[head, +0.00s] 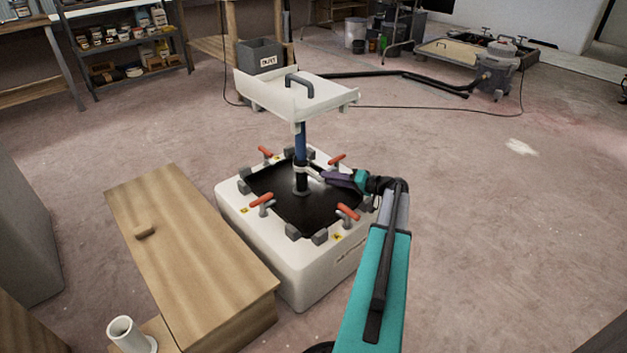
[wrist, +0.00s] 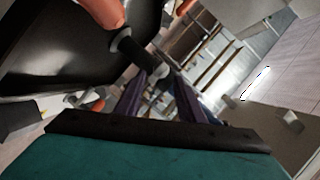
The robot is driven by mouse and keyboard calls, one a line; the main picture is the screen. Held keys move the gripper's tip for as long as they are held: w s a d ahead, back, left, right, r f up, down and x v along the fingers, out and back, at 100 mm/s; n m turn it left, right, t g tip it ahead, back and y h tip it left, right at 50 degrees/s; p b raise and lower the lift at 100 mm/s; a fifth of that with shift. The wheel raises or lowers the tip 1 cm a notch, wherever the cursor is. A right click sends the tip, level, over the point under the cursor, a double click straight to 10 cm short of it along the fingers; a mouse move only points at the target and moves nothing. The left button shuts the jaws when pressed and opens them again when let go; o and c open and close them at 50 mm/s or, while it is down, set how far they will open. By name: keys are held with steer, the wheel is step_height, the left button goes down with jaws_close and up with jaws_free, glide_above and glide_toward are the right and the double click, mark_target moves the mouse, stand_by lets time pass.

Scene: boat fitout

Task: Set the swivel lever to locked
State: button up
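A blue and black post (head: 300,150) stands upright on the black panel (head: 285,210) of a white box. It carries a white tray-like top (head: 292,95). A short pale lever (head: 313,173) appears to stick out to the right from the post's lower collar; its setting is too small to read. My gripper (head: 324,177), with purple fingers, is at the lever's outer end, coming from the right. In the wrist view, the fingers (wrist: 160,76) stand apart, with a grey rod end (wrist: 158,71) near the gap; contact cannot be told.
A wooden cabinet (head: 190,260) stands left of the white box (head: 300,265). Open floor lies to the right, with a hose (head: 400,75) behind.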

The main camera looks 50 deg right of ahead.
mark_target(315, 176)
steer(key=shift+b+x, duration=0.75)
steer(key=shift+x, duration=2.85)
